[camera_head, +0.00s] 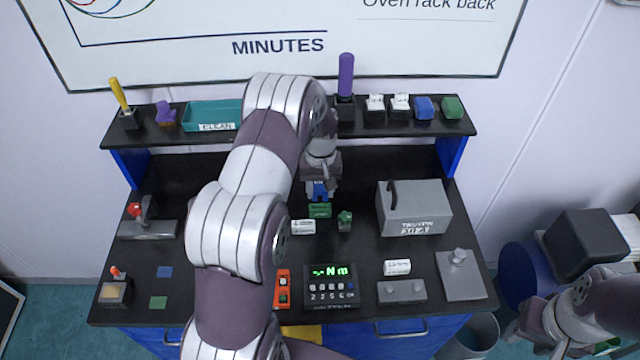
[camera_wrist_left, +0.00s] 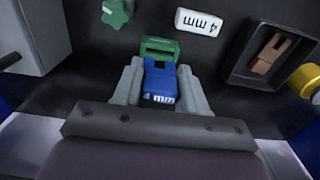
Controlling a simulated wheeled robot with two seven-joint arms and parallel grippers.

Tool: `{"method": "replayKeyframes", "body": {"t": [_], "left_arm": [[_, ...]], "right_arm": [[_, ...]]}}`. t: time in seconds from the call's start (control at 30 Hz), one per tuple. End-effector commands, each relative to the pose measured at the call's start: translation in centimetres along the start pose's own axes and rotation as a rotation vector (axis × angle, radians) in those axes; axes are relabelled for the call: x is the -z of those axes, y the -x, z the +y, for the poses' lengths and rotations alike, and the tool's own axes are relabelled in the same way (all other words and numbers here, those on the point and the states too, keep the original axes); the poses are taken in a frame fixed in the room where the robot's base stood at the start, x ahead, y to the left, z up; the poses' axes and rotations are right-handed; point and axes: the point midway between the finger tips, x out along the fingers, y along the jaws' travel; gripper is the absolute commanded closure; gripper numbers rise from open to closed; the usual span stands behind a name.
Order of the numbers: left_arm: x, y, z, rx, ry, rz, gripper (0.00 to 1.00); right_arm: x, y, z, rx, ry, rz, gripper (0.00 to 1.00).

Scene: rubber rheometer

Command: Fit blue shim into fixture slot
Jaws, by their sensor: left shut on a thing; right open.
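My left gripper (camera_head: 320,187) is shut on the blue shim (camera_wrist_left: 160,82), which carries a "4 mm" label in the left wrist view. The shim lies between the two grey fingers. The green fixture (camera_wrist_left: 160,46) is directly ahead of the shim's far end; it also shows in the head view (camera_head: 319,211), just in front of the gripper. The shim's end is at or very close to the fixture; whether it is inside the slot cannot be told. My right gripper (camera_head: 524,330) is at the lower right, away from the bench, open and small in view.
A white "4 mm" block (camera_wrist_left: 199,22) and a green star knob (camera_wrist_left: 116,12) stand near the fixture. A grey oven (camera_head: 413,208) is to the right. A display unit (camera_head: 331,286) is at the front. A shelf (camera_head: 270,135) runs behind. My left arm hides the bench's centre-left.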

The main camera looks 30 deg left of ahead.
Motion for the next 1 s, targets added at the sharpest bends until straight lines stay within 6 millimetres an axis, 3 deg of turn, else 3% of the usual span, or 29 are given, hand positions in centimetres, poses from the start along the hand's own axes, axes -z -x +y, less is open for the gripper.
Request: {"method": "replayKeyframes", "body": {"t": [0.03,0.17,1.0], "left_arm": [[0.01,-0.95,0.00,0.000,0.000,0.000,0.95],[0.04,-1.55,0.00,0.000,0.000,0.001,0.95],[0.13,-1.49,-0.03,0.000,0.000,0.001,0.95]], "right_arm": [[-0.09,-0.76,0.00,0.000,0.000,0.000,0.57],[-0.13,-1.09,0.00,0.000,0.000,0.000,0.57],[-0.11,-0.99,0.00,0.000,0.000,0.000,0.57]]}}
